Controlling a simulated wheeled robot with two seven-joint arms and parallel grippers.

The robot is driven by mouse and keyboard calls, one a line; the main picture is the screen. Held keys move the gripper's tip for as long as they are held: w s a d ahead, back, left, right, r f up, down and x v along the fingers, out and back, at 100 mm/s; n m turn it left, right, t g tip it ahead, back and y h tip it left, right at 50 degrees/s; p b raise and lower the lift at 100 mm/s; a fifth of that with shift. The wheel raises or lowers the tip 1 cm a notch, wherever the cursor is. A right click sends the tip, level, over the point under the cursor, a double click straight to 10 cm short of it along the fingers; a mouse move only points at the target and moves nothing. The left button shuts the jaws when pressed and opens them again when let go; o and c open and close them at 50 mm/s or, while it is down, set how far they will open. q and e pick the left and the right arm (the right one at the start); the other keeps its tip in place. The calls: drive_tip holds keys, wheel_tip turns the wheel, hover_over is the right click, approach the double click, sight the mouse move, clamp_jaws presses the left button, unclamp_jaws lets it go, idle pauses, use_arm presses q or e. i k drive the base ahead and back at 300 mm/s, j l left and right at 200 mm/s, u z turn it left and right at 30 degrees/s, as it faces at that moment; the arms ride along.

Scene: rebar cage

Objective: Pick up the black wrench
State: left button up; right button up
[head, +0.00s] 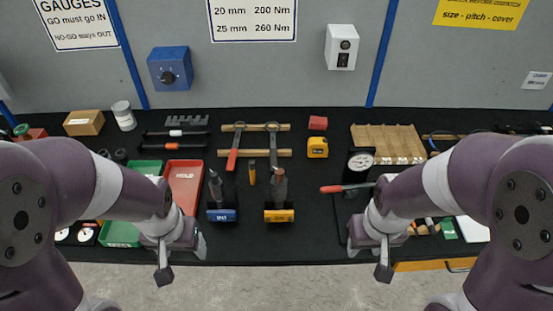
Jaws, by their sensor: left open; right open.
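A dark wrench (273,141) with a ring-shaped top end lies across two wooden strips (283,153) in the middle of the black bench. A red-handled wrench (233,155) lies beside it on the left. Two long black bar tools (175,133) lie further left; I cannot tell whether these are wrenches too. My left gripper (182,262) is open and empty over the front edge, left of and nearer than the dark wrench. My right gripper (368,262) is open and empty over the front edge to the right.
Blue (222,215) and yellow (279,215) blocks holding upright tools stand before the strips. A red tray (183,180), a yellow tape measure (318,147) and a dial gauge (360,161) surround the middle. A grey panel (270,75) closes the back.

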sight(273, 150)
drive_tip(key=i+l+u, duration=0.2)
drive_tip(key=u, duration=0.2)
drive_tip(key=i+l+u, duration=0.3)
drive_tip(key=u, duration=0.15)
drive_tip(key=i+l+u, duration=0.15)
drive_tip(key=l+u, duration=0.25)
drive_tip(key=i+l+u, duration=0.15)
drive_tip(key=l+u, duration=0.25)
